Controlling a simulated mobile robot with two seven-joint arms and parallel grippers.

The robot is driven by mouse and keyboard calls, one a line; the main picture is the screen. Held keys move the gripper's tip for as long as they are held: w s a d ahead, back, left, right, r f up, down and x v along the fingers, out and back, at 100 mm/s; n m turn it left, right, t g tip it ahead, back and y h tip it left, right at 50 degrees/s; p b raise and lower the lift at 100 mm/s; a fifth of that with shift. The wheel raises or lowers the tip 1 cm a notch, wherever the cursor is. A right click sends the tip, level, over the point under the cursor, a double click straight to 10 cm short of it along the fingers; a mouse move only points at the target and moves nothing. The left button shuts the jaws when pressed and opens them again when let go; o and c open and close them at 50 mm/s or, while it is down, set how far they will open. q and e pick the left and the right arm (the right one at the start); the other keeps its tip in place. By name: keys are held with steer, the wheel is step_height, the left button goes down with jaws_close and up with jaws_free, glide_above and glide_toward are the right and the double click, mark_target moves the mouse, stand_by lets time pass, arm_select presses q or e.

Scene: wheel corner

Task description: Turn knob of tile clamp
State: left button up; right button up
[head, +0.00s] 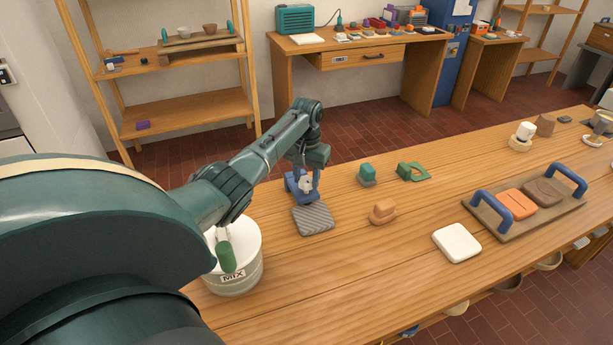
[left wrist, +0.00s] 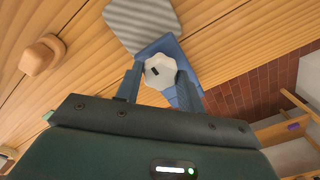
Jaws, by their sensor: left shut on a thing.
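The tile clamp is a blue block (head: 291,184) on the wooden table, with a pale lobed knob (head: 306,184) on it. In the left wrist view the knob (left wrist: 159,71) is whitish with a small dark mark, in front of the blue clamp body (left wrist: 172,47). A grey ribbed tile (head: 313,220) lies at the clamp's near side and also shows in the left wrist view (left wrist: 140,20). My left gripper (head: 307,177) reaches down over the clamp. Its two fingers (left wrist: 158,78) stand on both sides of the knob, shut on it. My right gripper is in neither view.
A white MIX bucket (head: 243,285) with a green-handled tool (head: 226,257) stands below my left arm. A tan wooden float (head: 382,212), a teal-topped block (head: 367,174) and a green tool (head: 410,172) lie to the right. A white tile (head: 457,243) and a blue-handled tray (head: 484,216) are further right.

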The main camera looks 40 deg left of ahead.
arm_select(q)
steer(key=m, duration=0.2)
steer(key=r+m, duration=0.1)
steer(key=m, duration=0.1)
steer(key=shift+w+a+m, duration=0.15)
steer(key=shift+w+m, duration=0.05)
steer(key=shift+m, duration=0.1)
steer(key=m, duration=0.4)
steer(key=shift+m, duration=0.3)
steer(key=m, duration=0.4)
steer(key=shift+m, duration=0.3)
steer(key=m, duration=0.4)
steer(key=shift+s, duration=0.1)
steer(key=m, duration=0.8)
steer(key=shift+f+m, duration=0.1)
steer(key=shift+m, duration=0.2)
steer(key=m, duration=0.4)
steer(key=shift+m, duration=0.3)
steer(key=shift+m+b, duration=0.5)
steer(key=shift+m, duration=1.5)
